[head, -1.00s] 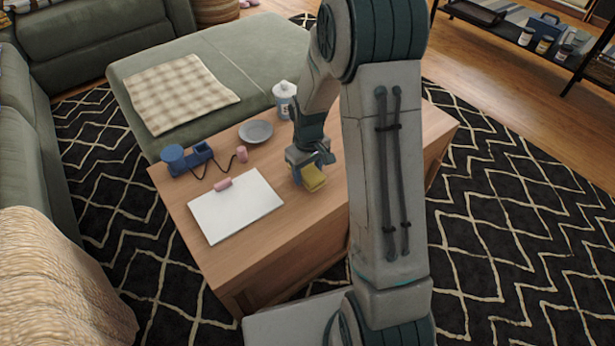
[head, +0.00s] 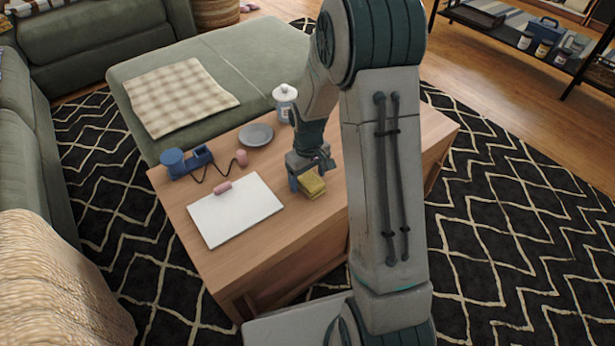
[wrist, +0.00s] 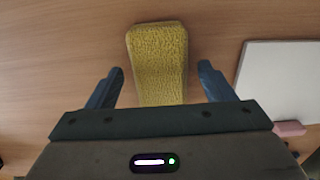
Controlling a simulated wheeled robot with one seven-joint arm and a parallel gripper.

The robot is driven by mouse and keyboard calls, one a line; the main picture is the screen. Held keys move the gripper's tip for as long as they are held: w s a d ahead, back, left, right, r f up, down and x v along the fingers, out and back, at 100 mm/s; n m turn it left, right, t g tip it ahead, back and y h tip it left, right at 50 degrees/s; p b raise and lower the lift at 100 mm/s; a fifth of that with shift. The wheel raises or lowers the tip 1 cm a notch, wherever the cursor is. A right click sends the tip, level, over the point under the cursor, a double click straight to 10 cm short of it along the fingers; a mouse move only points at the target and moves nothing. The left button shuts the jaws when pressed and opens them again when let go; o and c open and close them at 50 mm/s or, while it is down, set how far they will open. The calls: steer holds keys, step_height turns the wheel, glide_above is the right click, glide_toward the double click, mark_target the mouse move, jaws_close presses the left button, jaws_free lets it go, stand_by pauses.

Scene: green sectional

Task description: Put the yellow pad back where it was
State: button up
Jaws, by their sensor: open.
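The yellow pad (head: 311,183) lies on the wooden coffee table, to the right of the white board in the head view. In the wrist view the yellow pad (wrist: 158,62) lies between and ahead of the two blue fingers, with a gap on each side. My gripper (wrist: 161,80) is open and points down at the pad. In the head view my gripper (head: 305,180) is just over the table, close beside the pad, and partly hides it. Whether the pad touches the table all along its underside cannot be told.
The table (head: 255,245) also holds a white board (head: 238,212) with a pink piece (head: 223,188), a blue device (head: 186,161) with a cord to a pink object (head: 241,158), a grey dish (head: 256,134) and a white-and-blue jar (head: 285,102). Bare wood lies in front of the pad.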

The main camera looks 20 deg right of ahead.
mark_target(308, 178)
step_height(308, 178, up, 12)
steer(key=f+p, duration=0.1)
steer(key=p, duration=0.3)
steer(key=s+r+m, duration=0.1)
steer(key=s+r, duration=0.2)
steer(key=s, duration=0.3)
steer(key=s+r+m, duration=0.2)
steer(key=s+r, duration=0.2)
steer(key=s, duration=0.3)
steer(key=s+r+m+t, duration=0.1)
steer(key=s+r, duration=0.3)
steer(key=s, duration=0.3)
steer(key=shift+a, duration=0.4)
step_height(308, 178, up, 33)
steer(key=t+p, duration=0.1)
steer(key=p, duration=2.8)
steer(key=shift+d+m+t+p, duration=0.2)
steer(key=shift+m+t+p, duration=0.15)
steer(key=shift+m+t, duration=0.05)
